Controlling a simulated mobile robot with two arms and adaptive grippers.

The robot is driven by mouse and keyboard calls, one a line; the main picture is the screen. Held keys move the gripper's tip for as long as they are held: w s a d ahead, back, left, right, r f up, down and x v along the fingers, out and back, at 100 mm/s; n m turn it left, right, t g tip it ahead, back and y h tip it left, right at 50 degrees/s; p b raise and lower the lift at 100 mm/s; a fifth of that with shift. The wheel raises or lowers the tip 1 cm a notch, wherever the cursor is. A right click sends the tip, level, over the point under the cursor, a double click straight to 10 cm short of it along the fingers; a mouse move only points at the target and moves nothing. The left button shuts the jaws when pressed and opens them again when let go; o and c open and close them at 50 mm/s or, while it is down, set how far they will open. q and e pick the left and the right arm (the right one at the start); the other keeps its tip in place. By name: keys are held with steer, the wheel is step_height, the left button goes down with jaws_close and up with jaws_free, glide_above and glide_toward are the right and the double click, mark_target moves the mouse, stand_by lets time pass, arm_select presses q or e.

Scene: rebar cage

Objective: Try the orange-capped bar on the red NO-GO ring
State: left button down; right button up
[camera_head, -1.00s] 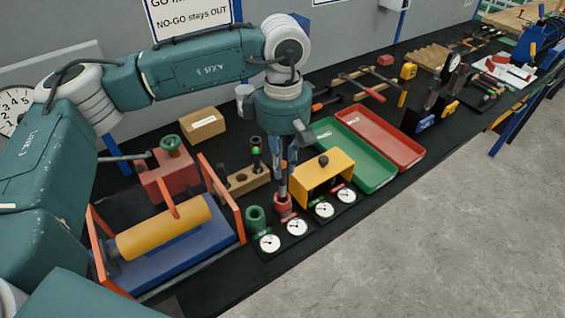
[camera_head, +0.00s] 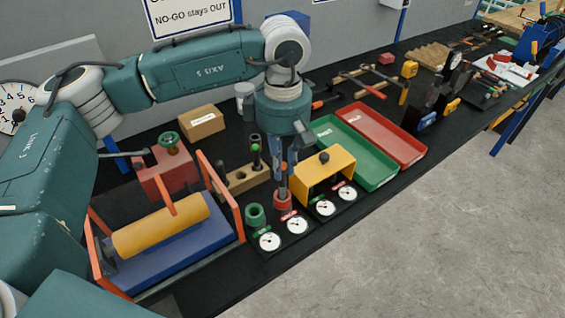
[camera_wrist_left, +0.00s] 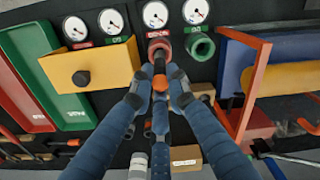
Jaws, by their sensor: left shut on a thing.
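My left gripper (camera_head: 284,182) points down over the red ring (camera_head: 282,203) at the bench's front edge. It is shut on the orange-capped bar, whose orange part (camera_wrist_left: 160,83) shows between the fingertips (camera_wrist_left: 160,92) in the left wrist view. The bar's dark lower end reaches the mouth of the red ring (camera_wrist_left: 158,44); I cannot tell whether it rests on the rim or sits inside. The green ring (camera_head: 255,214) stands just left of the red one in the head view and is empty. My right gripper is not in view.
Several dials (camera_head: 297,224) lie in front of the rings. A yellow cover (camera_head: 325,173) stands close on the right, with green (camera_head: 350,158) and red (camera_head: 385,135) trays beyond. A wooden rack (camera_head: 246,179) holding a green-marked bar is behind-left. An orange-framed blue stand (camera_head: 180,243) is left.

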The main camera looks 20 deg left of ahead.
arm_select(q)
steer(key=shift+f+b, duration=1)
steer(key=shift+f, duration=0.2)
steer(key=c, duration=1.6)
jaws_free()
step_height(320, 180, up, 12)
